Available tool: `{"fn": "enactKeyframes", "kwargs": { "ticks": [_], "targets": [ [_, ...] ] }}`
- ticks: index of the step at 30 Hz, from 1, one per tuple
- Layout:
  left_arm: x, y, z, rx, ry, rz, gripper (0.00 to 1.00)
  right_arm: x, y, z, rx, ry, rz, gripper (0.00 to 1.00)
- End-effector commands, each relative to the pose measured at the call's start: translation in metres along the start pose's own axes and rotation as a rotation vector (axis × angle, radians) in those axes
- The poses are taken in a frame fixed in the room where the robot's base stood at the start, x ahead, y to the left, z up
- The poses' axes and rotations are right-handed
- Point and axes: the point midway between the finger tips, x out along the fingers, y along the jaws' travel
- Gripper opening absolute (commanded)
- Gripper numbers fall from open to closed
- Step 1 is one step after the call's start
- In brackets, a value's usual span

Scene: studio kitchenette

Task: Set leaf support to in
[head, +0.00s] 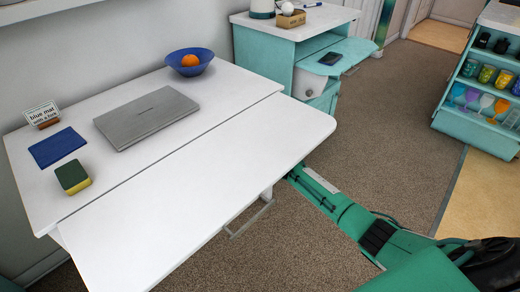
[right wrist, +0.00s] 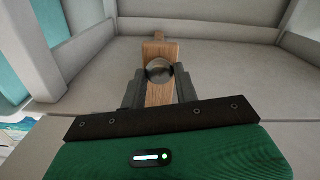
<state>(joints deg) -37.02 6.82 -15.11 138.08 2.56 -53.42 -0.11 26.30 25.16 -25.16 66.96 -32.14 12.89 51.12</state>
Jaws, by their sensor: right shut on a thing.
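The white table has a seam along it, and its front leaf (head: 200,180) stands level with the main top (head: 225,85). My right arm reaches in from the lower right, and its gripper is hidden under the leaf in the head view. In the right wrist view my right gripper (right wrist: 159,88) is shut on a wooden bar (right wrist: 159,50), seemingly the leaf support, with a round metal knob (right wrist: 159,69) between the fingers. The bar runs away from the gripper toward a pale surface. How far out the bar stands cannot be told. My left gripper is out of view.
A teal cabinet (head: 270,65) stands behind.

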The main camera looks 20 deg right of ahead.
Motion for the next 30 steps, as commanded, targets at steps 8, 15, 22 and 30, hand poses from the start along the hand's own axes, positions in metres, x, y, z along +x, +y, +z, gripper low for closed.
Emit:
{"fn": "enactKeyframes", "kwargs": {
  "ticks": [8, 15, 22, 30],
  "targets": [
    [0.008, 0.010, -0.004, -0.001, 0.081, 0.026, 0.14, 0.033, 0.000, 0.000, 0.001, 0.002, 0.001, 0.00],
    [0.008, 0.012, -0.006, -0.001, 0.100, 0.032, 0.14, 0.039, 0.000, -0.001, 0.000, 0.001, 0.001, 0.00],
    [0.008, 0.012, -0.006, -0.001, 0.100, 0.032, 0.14, 0.039, 0.001, -0.002, 0.000, 0.002, 0.003, 0.00],
    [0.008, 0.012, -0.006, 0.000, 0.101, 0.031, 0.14, 0.039, 0.001, -0.001, 0.000, 0.001, 0.001, 0.52]
  ]
}}
